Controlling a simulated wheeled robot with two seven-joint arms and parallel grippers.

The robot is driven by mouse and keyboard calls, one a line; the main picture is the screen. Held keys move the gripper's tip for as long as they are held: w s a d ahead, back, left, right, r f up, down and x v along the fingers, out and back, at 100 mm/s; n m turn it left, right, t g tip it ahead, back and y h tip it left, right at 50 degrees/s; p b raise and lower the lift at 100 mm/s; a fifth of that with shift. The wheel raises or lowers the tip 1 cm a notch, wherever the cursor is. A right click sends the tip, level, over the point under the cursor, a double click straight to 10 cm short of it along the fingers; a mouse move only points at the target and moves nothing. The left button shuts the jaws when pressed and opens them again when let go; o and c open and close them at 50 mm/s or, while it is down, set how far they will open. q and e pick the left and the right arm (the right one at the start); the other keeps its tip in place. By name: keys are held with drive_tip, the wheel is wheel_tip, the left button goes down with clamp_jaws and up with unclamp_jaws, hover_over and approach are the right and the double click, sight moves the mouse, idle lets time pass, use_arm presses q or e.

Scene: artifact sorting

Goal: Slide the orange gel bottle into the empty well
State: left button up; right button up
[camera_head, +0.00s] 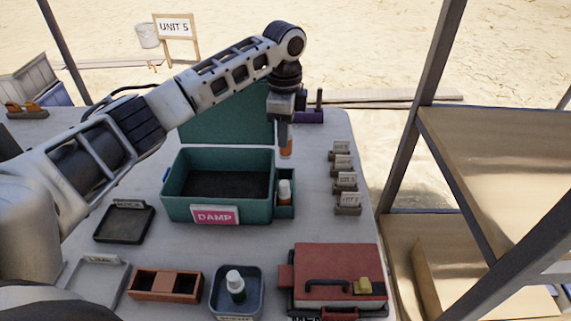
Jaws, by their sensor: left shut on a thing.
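My left gripper (285,128) points down at the right side of the teal bin and is shut on the orange gel bottle (287,149). The gripper covers the bottle's upper part. The bottle hangs upright just behind the narrow side holder (291,207) on the teal bin's right side. Another bottle with a white cap (284,191) stands in that holder. The room behind this bottle looks open, but I cannot see its floor clearly. My right gripper is not in view.
The teal bin (180,207) has a pink DAMP label and a raised lid. Several small card holders (346,182) line the table's right side. A red case (325,265), blue tub (222,302), brown box (139,288) and dark tray (124,224) stand in front.

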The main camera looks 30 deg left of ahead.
use_arm(q)
wheel_tip(320, 180, down, 10)
drive_tip(key=shift+r, duration=0.15)
idle(0.3)
drive_tip(key=o, duration=1)
wheel_tip(320, 180, up, 12)
drive_tip(key=shift+r, duration=0.1)
idle(0.3)
